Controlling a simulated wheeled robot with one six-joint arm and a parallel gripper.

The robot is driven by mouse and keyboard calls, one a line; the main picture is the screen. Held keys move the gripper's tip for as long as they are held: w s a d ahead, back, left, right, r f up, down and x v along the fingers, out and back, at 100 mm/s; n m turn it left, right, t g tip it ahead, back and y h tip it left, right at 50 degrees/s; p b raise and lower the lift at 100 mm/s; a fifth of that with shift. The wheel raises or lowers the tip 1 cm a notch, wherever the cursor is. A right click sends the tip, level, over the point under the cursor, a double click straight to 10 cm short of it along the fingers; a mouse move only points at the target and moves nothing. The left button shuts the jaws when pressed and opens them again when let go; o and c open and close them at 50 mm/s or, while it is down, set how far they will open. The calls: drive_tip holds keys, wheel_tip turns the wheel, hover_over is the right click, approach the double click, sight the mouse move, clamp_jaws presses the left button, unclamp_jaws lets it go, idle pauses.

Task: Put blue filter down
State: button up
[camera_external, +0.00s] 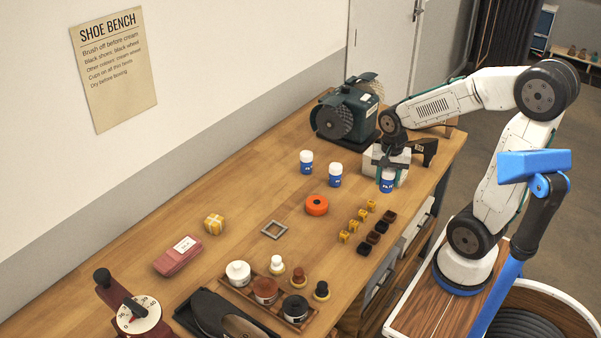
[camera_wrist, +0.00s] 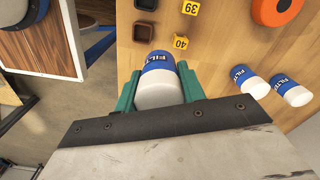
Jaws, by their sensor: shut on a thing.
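The blue filter (camera_external: 387,184) is a small canister with a blue label and a white top. My gripper (camera_external: 390,172) is shut on it near the right edge of the bench. In the wrist view the same filter (camera_wrist: 158,82) sits between the two green fingers of my gripper (camera_wrist: 157,88). It looks upright in the outside view. I cannot tell whether its base touches the wood. Two like filters stand to the left on the bench, one farther left (camera_external: 306,162) and one nearer (camera_external: 335,175); both also show at the right of the wrist view (camera_wrist: 249,82).
The wooden bench (camera_external: 200,218) has clear room left of the filters. A green grinder (camera_external: 350,110) stands behind. A tray (camera_external: 262,306) holds jars.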

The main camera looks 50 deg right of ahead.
drive_tip(key=s+d+r+m, duration=0.5)
drive_tip(key=s+d+m, duration=0.2)
drive_tip(key=d+m, duration=0.35)
drive_tip(key=w+d, duration=0.2)
drive_tip(key=w, duration=0.3)
drive_tip(key=w+d+f, duration=0.1)
drive_tip(key=w+d, duration=0.1)
drive_tip(key=w, duration=0.2)
drive_tip(key=w+d+f, duration=0.1)
drive_tip(key=w+d, duration=0.1)
drive_tip(key=w, duration=0.3)
drive_tip(key=shift+w+d, duration=0.2)
drive_tip(key=shift+w, duration=0.1)
drive_tip(key=shift+w+f, duration=0.1)
drive_tip(key=shift+w, duration=0.05)
drive_tip(key=shift+f, duration=1.7)
drive_tip(key=shift+f, duration=0.15)
drive_tip(key=o, duration=1)
